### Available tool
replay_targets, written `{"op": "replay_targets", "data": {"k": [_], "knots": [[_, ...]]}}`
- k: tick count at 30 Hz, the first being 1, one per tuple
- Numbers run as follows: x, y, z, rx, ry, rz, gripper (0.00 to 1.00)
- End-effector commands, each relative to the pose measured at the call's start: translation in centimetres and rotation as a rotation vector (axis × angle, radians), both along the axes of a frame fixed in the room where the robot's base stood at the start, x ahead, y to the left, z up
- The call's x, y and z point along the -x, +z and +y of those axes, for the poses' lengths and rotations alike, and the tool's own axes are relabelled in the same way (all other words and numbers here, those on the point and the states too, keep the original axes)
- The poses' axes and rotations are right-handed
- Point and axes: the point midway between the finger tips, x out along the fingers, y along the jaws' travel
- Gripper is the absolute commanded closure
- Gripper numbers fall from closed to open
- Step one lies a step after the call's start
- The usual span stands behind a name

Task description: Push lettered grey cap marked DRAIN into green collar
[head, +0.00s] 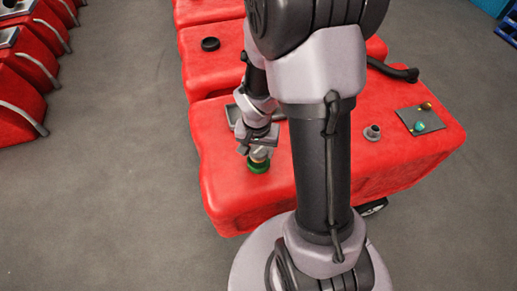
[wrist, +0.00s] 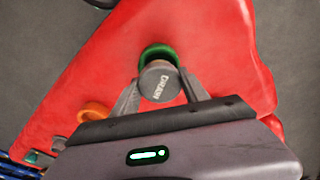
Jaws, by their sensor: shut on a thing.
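The grey cap (wrist: 158,84) with the letters DRAIN on its face is between the two fingers of my gripper (wrist: 160,87) in the wrist view. My gripper is shut on it. The green collar (wrist: 158,48) shows as a ring just behind the cap, which covers its lower part. In the head view my gripper (head: 260,150) points down right over the green collar (head: 258,167), near the front left edge of the red tank. I cannot tell whether the cap touches the collar or is inside it.
The red tank (head: 225,190) carries a grey fitting (head: 372,133) and a dark panel (head: 420,121) with a teal knob at right. An orange ring (wrist: 96,110) lies left of my gripper in the wrist view. More red tanks stand behind and at left. Grey floor is clear in front.

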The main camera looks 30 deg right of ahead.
Motion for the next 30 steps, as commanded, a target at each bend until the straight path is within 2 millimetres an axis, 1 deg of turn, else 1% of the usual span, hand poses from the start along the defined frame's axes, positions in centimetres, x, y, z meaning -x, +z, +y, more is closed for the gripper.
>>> {"op": "replay_targets", "data": {"k": [2,14,23,30], "knots": [[0.0,-0.3,0.0,0.000,0.000,0.000,0.86],[0.0,-0.3,0.0,0.000,0.000,0.000,0.86],[0.0,-1.3,0.0,0.001,0.000,-0.001,0.86],[0.0,-1.2,0.0,0.001,0.000,-0.001,0.86]]}}
